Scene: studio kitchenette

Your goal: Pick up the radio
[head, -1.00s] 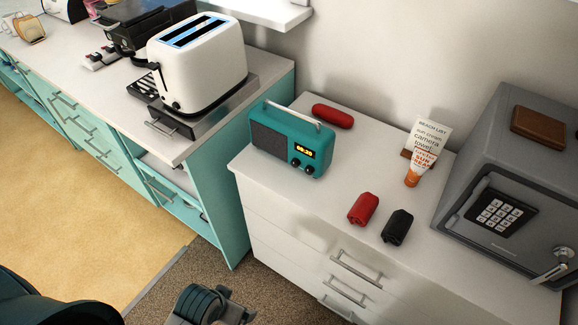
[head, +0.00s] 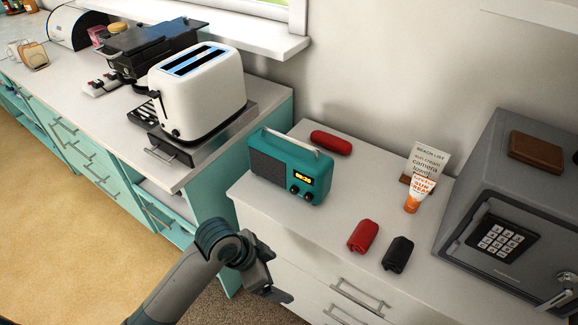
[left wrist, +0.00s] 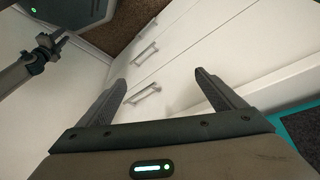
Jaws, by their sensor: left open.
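The radio (head: 289,168) is a teal box with a grey speaker grille, an orange-lit clock display, two dark knobs and a pale handle on top. It stands upright at the left end of the white dresser top. My left gripper (head: 283,283) is in front of the dresser, lower than its top and below the radio, apart from it. In the left wrist view its two fingers (left wrist: 164,90) are spread with nothing between them, facing the drawer fronts. My right gripper does not show clearly in the head view.
On the dresser (head: 325,233) are a red cylinder (head: 331,142) behind the radio, a red item (head: 363,236), a black item (head: 398,254), an orange-white tube (head: 420,193) and a grey safe (head: 515,200). A teal counter with a white toaster (head: 198,80) stands at left.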

